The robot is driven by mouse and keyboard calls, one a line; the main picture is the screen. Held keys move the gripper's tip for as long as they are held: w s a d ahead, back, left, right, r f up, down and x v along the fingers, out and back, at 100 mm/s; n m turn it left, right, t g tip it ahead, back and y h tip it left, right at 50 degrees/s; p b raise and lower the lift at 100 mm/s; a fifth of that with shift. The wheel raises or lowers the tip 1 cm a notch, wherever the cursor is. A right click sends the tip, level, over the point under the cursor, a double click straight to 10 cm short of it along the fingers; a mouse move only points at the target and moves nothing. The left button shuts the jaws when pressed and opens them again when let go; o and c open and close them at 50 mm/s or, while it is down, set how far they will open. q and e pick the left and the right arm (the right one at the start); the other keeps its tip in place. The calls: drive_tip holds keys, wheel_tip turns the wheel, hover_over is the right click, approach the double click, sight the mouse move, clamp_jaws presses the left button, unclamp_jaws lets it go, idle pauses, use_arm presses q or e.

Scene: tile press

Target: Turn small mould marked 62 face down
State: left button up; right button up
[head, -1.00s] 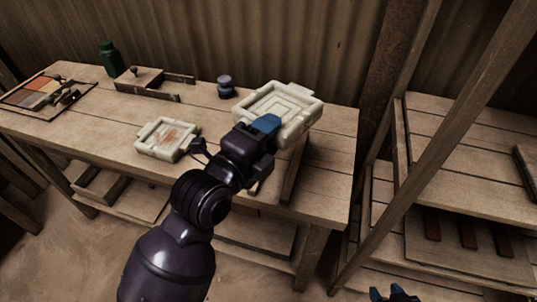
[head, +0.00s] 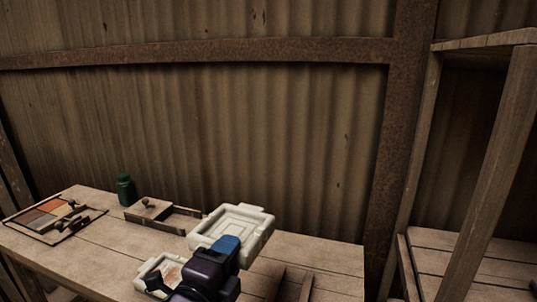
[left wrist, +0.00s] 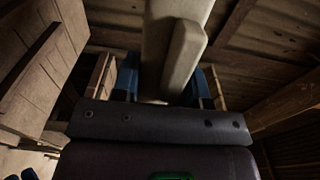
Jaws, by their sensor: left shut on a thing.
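My left gripper (head: 228,250) is shut on the near edge of a pale, square mould (head: 232,222). Its stepped, recessed face shows upward towards the head camera. It appears held above the bench. No number can be read on it. In the left wrist view, the mould (left wrist: 175,45) stands between the blue fingers, seen edge on. A second pale mould (head: 147,276), with a reddish stained recess, lies on the bench, partly hidden by my left arm. Small blue parts at the lower left of the wrist view may be my right gripper; their state is unclear.
A corrugated wall stands behind. A wooden shelf rack (head: 490,262) stands at the right. The bench's right end looks mostly clear.

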use_arm(q)
drive_tip(key=s+a+f+n+t+y+p, duration=0.1)
drive_tip(key=s+a+f+n+y, duration=0.3)
drive_tip(key=a+f, duration=0.6)
drive_tip(key=s+a+y, duration=0.2)
drive_tip(key=a, duration=0.1)
drive_tip(key=shift+a+p, duration=0.3)
drive_tip(key=shift+a, duration=0.1)
drive_tip(key=shift+d+f, duration=0.1)
